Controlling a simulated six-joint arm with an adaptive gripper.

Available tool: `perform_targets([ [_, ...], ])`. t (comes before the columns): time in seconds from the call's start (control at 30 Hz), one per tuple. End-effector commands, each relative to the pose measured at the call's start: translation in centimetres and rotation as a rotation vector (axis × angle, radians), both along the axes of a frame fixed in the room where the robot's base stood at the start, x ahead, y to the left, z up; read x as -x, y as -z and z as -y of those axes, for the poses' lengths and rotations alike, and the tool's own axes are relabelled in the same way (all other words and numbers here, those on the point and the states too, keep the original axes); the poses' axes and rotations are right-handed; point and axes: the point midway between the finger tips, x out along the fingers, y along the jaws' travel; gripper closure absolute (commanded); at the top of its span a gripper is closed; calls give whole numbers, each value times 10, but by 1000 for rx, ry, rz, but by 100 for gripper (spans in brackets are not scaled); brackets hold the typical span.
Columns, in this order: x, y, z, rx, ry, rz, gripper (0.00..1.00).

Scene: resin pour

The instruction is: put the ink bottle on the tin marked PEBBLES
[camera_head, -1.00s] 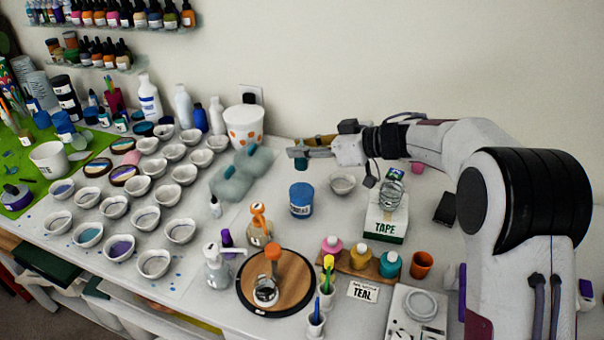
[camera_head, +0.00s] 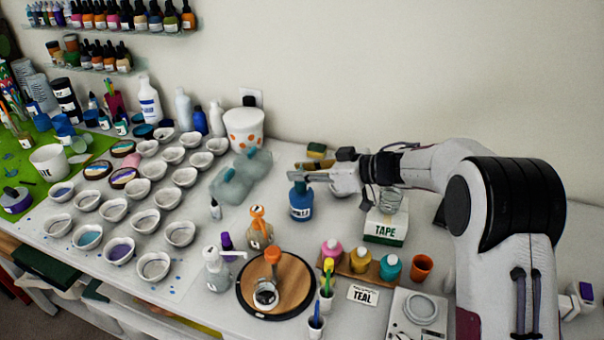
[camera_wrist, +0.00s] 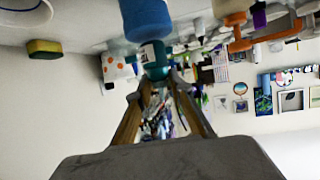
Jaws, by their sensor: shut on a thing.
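My gripper (camera_head: 299,175) is shut on the small teal ink bottle (camera_head: 300,187). It holds the bottle at the blue tin (camera_head: 301,207), a wide round tin with a white label too small to read for certain. In the wrist view the bottle (camera_wrist: 154,60) is between the fingertips (camera_wrist: 158,76), with the tin (camera_wrist: 145,18) directly beyond its base. The bottle looks upright and over the tin's top. I cannot tell whether it rests on the lid or hangs just above it.
The white-and-green TAPE box (camera_head: 385,225) stands to the right. An orange-capped bottle (camera_head: 259,228) and a round wooden board (camera_head: 300,280) are in front. A cloudy blue-grey object (camera_head: 235,180) lies to the left. A yellow-green sponge (camera_head: 316,150) lies behind.

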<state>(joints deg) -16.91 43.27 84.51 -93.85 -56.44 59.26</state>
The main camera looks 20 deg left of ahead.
Motion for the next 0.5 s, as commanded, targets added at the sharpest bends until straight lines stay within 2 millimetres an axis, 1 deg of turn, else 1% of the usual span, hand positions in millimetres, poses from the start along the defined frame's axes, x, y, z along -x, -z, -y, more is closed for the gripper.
perform_targets([
  [0.1, 0, 7, 0, 0, 0, 0, 100],
  [0.5, 0, 10, 0, -1, 1, 1, 100],
])
